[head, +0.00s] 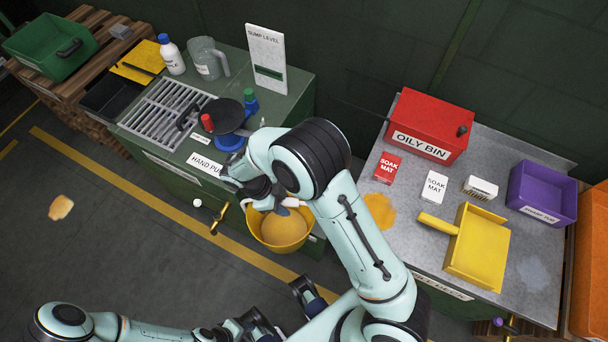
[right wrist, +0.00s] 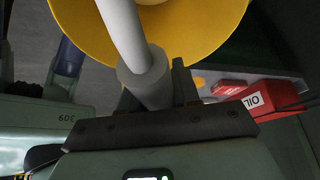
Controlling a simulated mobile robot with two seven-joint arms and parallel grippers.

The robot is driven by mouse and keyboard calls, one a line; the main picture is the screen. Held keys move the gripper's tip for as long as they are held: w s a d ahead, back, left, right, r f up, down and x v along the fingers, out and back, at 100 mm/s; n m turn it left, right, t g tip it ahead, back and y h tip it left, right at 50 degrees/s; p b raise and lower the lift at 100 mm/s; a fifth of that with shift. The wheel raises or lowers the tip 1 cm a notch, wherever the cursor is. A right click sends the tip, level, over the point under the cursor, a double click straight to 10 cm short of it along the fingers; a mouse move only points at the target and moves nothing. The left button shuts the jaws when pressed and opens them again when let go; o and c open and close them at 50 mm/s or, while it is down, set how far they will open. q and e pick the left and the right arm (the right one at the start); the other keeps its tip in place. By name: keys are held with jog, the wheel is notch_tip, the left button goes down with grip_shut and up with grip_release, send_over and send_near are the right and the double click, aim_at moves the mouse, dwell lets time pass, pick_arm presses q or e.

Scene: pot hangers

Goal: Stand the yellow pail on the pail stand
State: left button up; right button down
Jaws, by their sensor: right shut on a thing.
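The yellow pail (head: 280,232) is in front of the green cabinet, below my right forearm in the head view. Its rim also shows in the right wrist view (right wrist: 215,25). My right gripper (head: 272,197) is over the pail and shut on the handle's grey grip (right wrist: 148,78); the arm partly covers it. The pail looks upright; whether its base touches anything is hidden. My left gripper (head: 262,328) is low at the bottom of the head view, apart from the pail, and its jaw opening is unclear. I cannot pick out the pail stand.
The green cabinet holds a slatted grate (head: 165,115), a hand pump (head: 228,120), a jug (head: 207,60) and a sump level board (head: 266,58). A brass tap (head: 220,215) juts from its front. The right bench carries a red oily bin (head: 430,115) and yellow dustpan (head: 480,245). Floor at left is open.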

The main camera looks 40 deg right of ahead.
jog(key=w+d+f, duration=0.1)
jog(key=w+d, duration=0.2)
jog(key=d, duration=0.3)
jog(key=w+d+f, duration=0.2)
jog(key=w+d, duration=0.1)
jog(key=d, duration=0.3)
jog(key=shift+w+f+p, duration=0.15)
jog(key=shift+f+p, duration=0.1)
jog(key=shift+p, duration=0.1)
jog(key=c, duration=0.8)
grip_release()
jog(key=shift+f, duration=0.15)
jog(key=v, duration=1.2)
jog(key=shift+a+p, duration=0.1)
jog(key=shift+p, duration=0.25)
